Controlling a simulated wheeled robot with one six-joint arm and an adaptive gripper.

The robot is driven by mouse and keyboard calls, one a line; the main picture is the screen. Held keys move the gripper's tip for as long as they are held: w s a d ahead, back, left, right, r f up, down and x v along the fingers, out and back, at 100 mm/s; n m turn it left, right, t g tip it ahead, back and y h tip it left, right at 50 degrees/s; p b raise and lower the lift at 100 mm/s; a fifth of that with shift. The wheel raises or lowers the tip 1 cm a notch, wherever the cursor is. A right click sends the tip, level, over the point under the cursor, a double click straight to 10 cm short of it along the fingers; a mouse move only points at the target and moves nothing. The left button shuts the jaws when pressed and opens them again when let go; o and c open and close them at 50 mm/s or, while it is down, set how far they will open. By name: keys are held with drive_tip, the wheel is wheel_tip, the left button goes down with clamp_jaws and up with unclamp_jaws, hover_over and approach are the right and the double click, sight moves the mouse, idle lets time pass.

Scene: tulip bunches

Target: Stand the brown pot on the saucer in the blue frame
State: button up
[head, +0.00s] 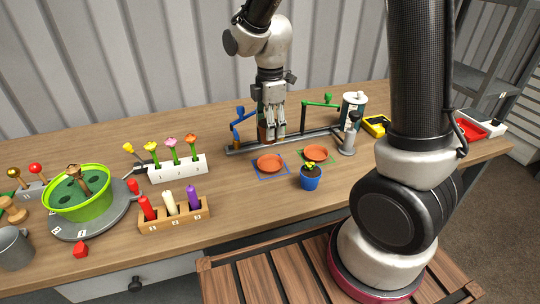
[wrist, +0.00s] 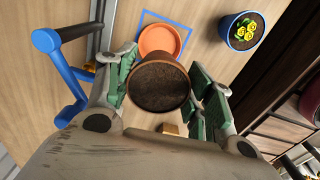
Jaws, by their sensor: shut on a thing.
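My gripper (head: 270,132) is shut on the brown pot (wrist: 159,86), which shows between the fingers in the wrist view with dark soil in its top. In the head view the brown pot (head: 264,134) is partly hidden by my fingers. An orange saucer (head: 270,163) lies inside the blue frame (head: 257,177) on the table, nearer the front than my gripper. In the wrist view the saucer (wrist: 158,39) lies just beyond the pot, partly covered by it, in the blue frame (wrist: 190,28). The saucer holds nothing that I can see.
A second orange saucer (head: 316,153) lies in a green frame to the right. A blue pot with yellow flowers (head: 310,178) stands in front of it. A rail with blue (head: 238,125) and green levers (head: 322,103) runs behind the saucers.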

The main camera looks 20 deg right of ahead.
drive_tip(key=shift+f+n, duration=0.1)
drive_tip(key=shift+n, duration=0.3)
wheel_tip(320, 180, down, 10)
drive_tip(key=shift+d+r, duration=0.1)
drive_tip(key=shift+r, duration=0.1)
drive_tip(key=shift+f, duration=0.1)
drive_tip(key=o, duration=1.1)
